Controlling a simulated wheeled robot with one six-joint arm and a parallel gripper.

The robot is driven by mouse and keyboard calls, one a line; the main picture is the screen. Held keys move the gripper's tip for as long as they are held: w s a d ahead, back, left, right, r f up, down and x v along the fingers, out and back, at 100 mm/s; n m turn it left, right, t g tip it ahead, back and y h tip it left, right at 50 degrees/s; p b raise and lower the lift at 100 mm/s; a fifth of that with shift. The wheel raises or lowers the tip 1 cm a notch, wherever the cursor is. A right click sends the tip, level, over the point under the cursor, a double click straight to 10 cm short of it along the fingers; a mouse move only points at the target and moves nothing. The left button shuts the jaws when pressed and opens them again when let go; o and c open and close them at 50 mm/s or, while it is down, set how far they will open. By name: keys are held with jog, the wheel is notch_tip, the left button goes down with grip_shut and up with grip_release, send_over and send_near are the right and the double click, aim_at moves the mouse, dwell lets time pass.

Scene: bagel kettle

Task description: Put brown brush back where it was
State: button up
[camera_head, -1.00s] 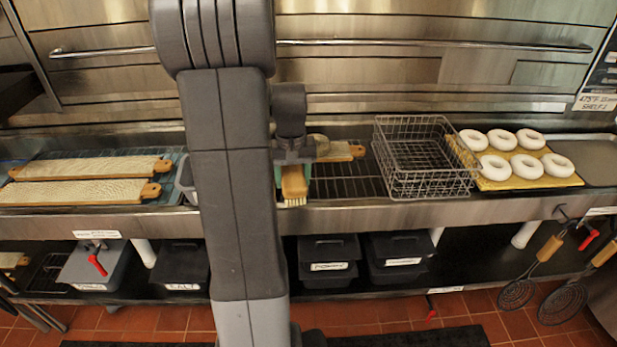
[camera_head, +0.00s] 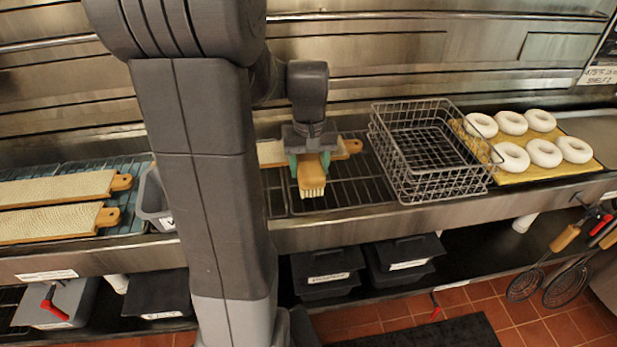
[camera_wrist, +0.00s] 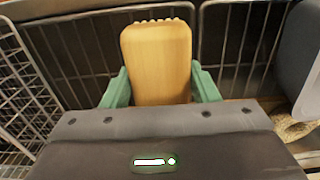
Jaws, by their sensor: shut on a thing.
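The brown brush (camera_head: 312,172) has a tan wooden body and pale bristles. My gripper (camera_head: 308,165) is shut on it, with green fingers on both sides. In the head view the bristles point down, above the wire rack (camera_head: 345,186) on the counter. In the wrist view the brush (camera_wrist: 157,62) stands between the green fingers, its bristle tips just showing at the far end. I cannot tell whether the bristles touch the rack.
A wire basket (camera_head: 425,172) stands right of the brush. A board (camera_head: 345,148) lies behind my gripper. White bagels (camera_head: 512,156) sit on a yellow board at right. A grey bin (camera_head: 152,200) and two long boards (camera_head: 50,222) are at left. The rack's front part is bare.

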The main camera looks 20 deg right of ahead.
aim_at(309, 164)
jog(key=shift+f, duration=1.9)
jog(key=shift+f, duration=0.2)
jog(key=o, duration=1)
jog(key=shift+c, duration=0.2)
jog(key=shift+r, duration=0.1)
notch_tip(309, 164, up, 12)
jog(key=shift+r, duration=0.15)
